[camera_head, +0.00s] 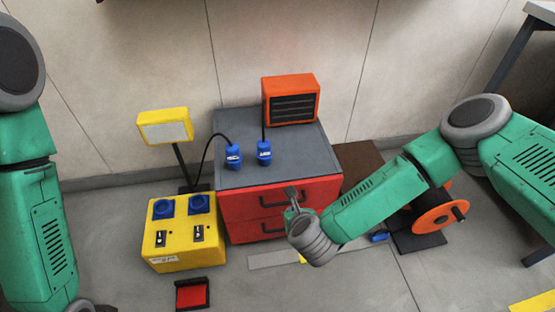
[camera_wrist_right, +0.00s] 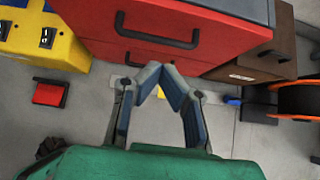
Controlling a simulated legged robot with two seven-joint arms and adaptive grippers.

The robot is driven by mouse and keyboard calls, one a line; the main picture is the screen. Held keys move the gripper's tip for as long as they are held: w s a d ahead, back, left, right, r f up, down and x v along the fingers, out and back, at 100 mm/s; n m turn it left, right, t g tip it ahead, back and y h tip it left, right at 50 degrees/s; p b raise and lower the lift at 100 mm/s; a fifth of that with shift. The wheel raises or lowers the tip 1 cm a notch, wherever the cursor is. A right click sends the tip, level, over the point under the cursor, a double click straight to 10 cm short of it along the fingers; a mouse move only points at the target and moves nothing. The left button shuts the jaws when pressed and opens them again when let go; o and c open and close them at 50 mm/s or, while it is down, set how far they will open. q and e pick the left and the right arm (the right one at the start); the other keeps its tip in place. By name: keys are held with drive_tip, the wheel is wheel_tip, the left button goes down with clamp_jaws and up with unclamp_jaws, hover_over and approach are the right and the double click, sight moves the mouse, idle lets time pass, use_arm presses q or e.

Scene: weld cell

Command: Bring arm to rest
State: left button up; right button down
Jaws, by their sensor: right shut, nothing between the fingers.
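My right gripper (camera_head: 291,194) is in front of the red drawer cabinet (camera_head: 238,203), near its drawer handles. In the right wrist view my right gripper (camera_wrist_right: 162,82) is shut and empty, its fingertips together over the floor just below the red cabinet front (camera_wrist_right: 95,22). My right arm is green and reaches in from the right side. My left arm hangs along the left edge of the head view, and its gripper is out of the picture.
A yellow socket box (camera_head: 178,250) with blue sockets stands left of the cabinet, a yellow lamp (camera_head: 165,127) behind it. Two blue plugs (camera_head: 233,155) and an orange heater-like unit (camera_head: 291,85) sit on the cabinet. An orange reel (camera_head: 436,216) stands right. A red pedal (camera_head: 192,294) lies in front.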

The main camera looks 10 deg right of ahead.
drive_tip(key=s+d+r+n+g+y+p, duration=0.25)
drive_tip(key=s+n+g+p, duration=0.2)
drive_tip(key=s+n, duration=1.3)
drive_tip(key=s+d+r+n+g+h+p, duration=0.1)
drive_tip(key=s+d+r+n+g+p, duration=0.1)
drive_tip(key=s+d+r+n, duration=0.2)
drive_tip(key=s+d+r+n+g+h+p, duration=0.2)
drive_tip(key=s+d+r+n+p, duration=0.1)
drive_tip(key=d+n, duration=0.8)
drive_tip(key=s+r+n, duration=0.1)
drive_tip(key=s+n, duration=0.1)
drive_tip(key=n, duration=0.1)
drive_tip(key=shift+d+r+n, duration=0.25)
drive_tip(key=shift+r+n, duration=0.1)
drive_tip(key=shift+r, duration=0.05)
